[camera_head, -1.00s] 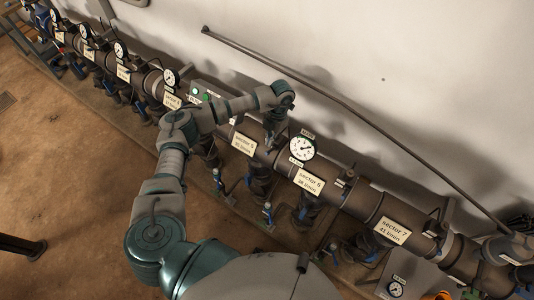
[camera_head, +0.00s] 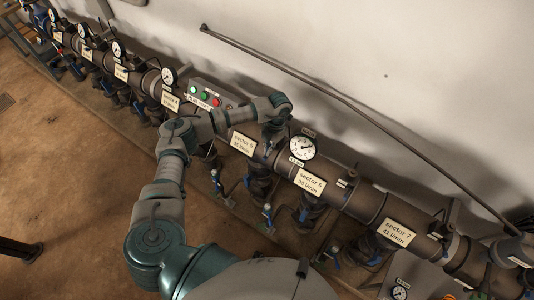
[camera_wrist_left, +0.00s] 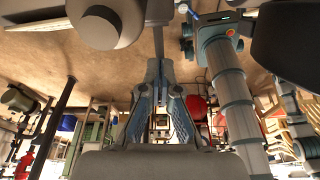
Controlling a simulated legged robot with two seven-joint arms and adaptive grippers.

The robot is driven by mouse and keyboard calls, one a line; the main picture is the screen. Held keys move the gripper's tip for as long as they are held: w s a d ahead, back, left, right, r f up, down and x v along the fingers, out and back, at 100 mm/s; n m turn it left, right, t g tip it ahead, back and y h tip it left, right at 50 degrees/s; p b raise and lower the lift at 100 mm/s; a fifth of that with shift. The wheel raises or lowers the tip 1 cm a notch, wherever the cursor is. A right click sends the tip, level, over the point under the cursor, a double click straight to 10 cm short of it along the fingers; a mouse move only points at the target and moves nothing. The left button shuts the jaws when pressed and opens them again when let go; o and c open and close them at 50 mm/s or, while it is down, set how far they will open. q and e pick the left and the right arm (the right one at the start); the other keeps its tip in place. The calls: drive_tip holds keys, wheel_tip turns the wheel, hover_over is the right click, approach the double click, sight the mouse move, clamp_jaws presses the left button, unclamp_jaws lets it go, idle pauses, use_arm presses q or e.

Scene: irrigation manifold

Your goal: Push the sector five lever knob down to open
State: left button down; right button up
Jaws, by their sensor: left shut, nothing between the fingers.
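The sector 5 label (camera_head: 243,143) is on the long brown manifold pipe (camera_head: 362,200), left of the sector 6 label (camera_head: 311,182). Valves with blue levers hang below the pipe. One blue lever (camera_head: 216,182) shows below and left of the sector 5 label; I cannot tell for sure which lever belongs to sector five. My left gripper (camera_head: 267,142) points down over the pipe, just right of the sector 5 label. It is shut and empty, and its fingers (camera_wrist_left: 161,100) show in the left wrist view. Contact with a lever cannot be made out. My right gripper is not in view.
A round gauge (camera_head: 302,148) stands on the pipe close to the right of my left gripper. A control box (camera_head: 212,95) with green and red buttons is behind my forearm. A thin rail (camera_head: 330,90) runs along the wall. The brown floor (camera_head: 75,160) at left is open.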

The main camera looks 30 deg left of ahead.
use_arm(q)
wheel_tip(320, 180, down, 2)
drive_tip(key=shift+f+b, duration=0.1)
drive_tip(key=shift+b, duration=0.35)
drive_tip(key=shift+r, duration=0.25)
drive_tip(key=shift+w+d+r+b, duration=0.15)
drive_tip(key=shift+w+b, duration=0.1)
drive_tip(key=shift+w, duration=0.25)
drive_tip(key=shift+w+d+r+b, duration=0.15)
drive_tip(key=shift+w+b, duration=0.1)
drive_tip(key=shift+w, duration=0.25)
drive_tip(key=shift+w+d+r+b, duration=0.15)
drive_tip(key=shift+w+b, duration=0.1)
drive_tip(key=shift+w, duration=0.25)
drive_tip(key=shift+r, duration=0.1)
drive_tip(key=shift+r, duration=0.15)
drive_tip(key=v, duration=1.1)
drive_tip(key=shift+w+r, duration=0.2)
drive_tip(key=shift+d, duration=0.1)
